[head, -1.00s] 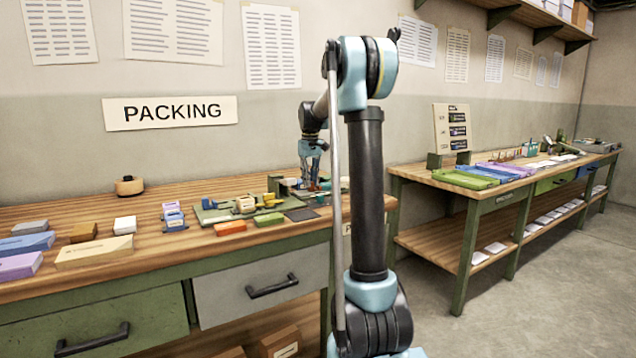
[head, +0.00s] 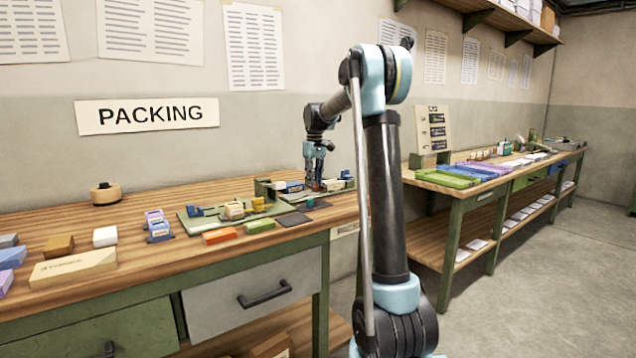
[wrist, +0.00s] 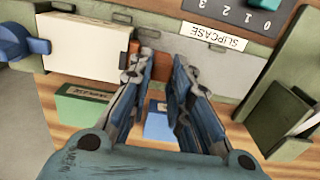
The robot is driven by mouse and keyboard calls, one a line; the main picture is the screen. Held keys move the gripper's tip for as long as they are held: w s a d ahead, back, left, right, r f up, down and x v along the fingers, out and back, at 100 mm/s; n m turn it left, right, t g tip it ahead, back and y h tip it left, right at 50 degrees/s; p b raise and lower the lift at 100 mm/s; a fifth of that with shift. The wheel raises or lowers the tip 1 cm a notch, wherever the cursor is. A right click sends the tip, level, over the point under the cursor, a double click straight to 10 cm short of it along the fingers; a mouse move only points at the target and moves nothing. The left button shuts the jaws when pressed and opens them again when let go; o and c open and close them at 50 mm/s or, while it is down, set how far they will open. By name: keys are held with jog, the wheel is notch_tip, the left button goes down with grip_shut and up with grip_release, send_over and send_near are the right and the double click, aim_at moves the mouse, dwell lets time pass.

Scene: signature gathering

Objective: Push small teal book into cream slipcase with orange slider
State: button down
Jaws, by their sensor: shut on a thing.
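My gripper (wrist: 160,66) is shut on a small orange-brown piece, apparently the orange slider (wrist: 162,68), at the front of the fixture. The fingers hide most of it. In the head view my gripper (head: 315,186) reaches down at the back of the packing bench. A cream block, apparently the slipcase (wrist: 88,48), sits left of the fingers in the wrist view, beside a blue knob (wrist: 16,45). A green labelled block (wrist: 83,105) lies at lower left, and a blue block (wrist: 158,122) shows between the fingers.
A "SLIPCASE" label (wrist: 212,37) and a numbered dial strip (wrist: 238,12) are on the fixture. A green bracket (wrist: 262,115) stands at right. In the head view, an orange block (head: 219,236) and a green mat (head: 190,224) lie left of my gripper.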

jog(key=c, duration=1.5)
grip_release()
jog(key=shift+w+d, duration=0.15)
jog(key=shift+d, duration=0.5)
jog(key=shift+a, duration=0.15)
jog(key=shift+a, duration=0.1)
jog(key=shift+r, duration=4.05)
